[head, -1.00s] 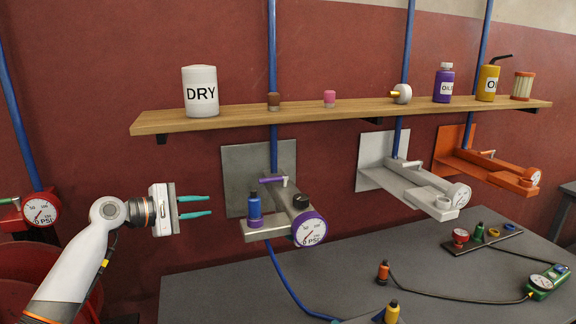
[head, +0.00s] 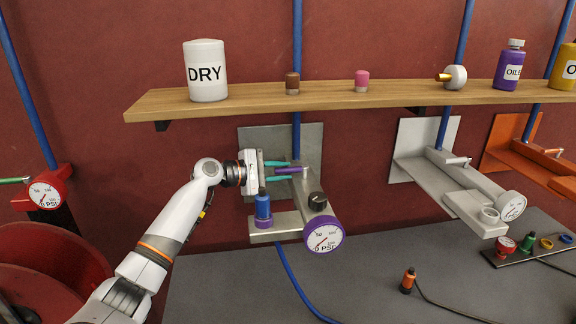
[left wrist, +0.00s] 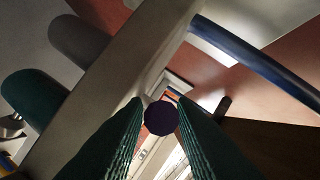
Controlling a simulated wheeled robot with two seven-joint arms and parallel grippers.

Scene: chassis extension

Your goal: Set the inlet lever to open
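The purple inlet lever (head: 287,170) sits on top of the grey metal unit (head: 290,219) mounted on the wall, below the shelf. My left gripper (head: 279,171) has come in from the left, its teal fingers open on either side of the lever. In the left wrist view, the dark purple end of the lever (left wrist: 161,118) lies between the two fingers (left wrist: 160,125). I cannot tell whether either finger touches it. The unit also carries a blue bottle-like part (head: 263,205) and a purple-rimmed gauge (head: 323,235). My right gripper is out of view.
A white unit (head: 455,190) and an orange unit (head: 520,160) stand to the right. A red gauge stand (head: 45,190) is at left. The grey table (head: 370,290) lies below.

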